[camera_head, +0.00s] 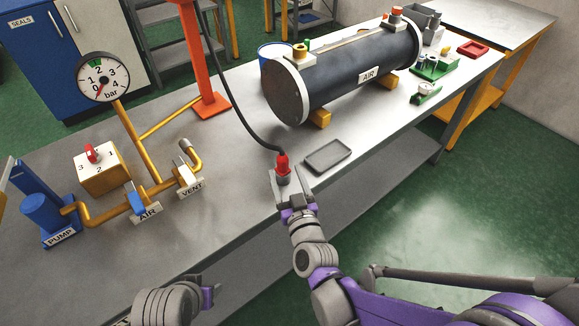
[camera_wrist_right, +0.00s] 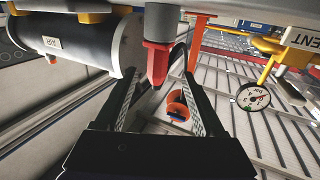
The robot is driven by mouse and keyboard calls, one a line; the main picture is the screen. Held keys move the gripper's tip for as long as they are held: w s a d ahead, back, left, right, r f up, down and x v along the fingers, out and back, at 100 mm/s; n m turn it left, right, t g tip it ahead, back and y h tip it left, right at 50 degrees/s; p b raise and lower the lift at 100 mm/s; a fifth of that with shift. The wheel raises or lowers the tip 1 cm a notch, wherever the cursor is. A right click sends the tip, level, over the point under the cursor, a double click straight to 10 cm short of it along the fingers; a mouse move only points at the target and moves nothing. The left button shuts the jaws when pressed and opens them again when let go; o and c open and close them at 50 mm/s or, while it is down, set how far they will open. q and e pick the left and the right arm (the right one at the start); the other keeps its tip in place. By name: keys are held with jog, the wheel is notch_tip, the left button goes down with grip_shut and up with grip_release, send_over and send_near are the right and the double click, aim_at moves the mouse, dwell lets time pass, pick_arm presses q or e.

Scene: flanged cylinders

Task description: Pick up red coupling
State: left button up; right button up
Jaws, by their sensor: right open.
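The red coupling (camera_head: 283,164) stands upright in the head view on a grey cylindrical piece, near the table's front edge. A black hose (camera_head: 238,112) runs up from its top. In the right wrist view, the red coupling (camera_wrist_right: 156,62) appears near the fingertips, with the grey piece (camera_wrist_right: 172,20) above it in the picture. My right gripper (camera_head: 287,186) is at the coupling, and its two fingers show spread in the wrist view (camera_wrist_right: 161,82). I cannot tell whether they touch it. My left gripper (camera_head: 203,288) shows only partly at the bottom; its fingers are hidden.
A grey tray (camera_head: 328,155) lies just right of the coupling. The black AIR tank (camera_head: 345,75) lies behind it on yellow supports. Yellow piping with a gauge (camera_head: 103,77) and valves stands left. An orange post (camera_head: 198,60) rises behind. Bare tabletop (camera_head: 230,150) lies left of the coupling.

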aim_at(280, 154)
jog(key=x, duration=0.8)
jog(key=shift+w+d+f+p, duration=0.15)
jog(key=shift+w+f+p, duration=0.1)
jog(key=shift+p, duration=0.1)
grip_shut()
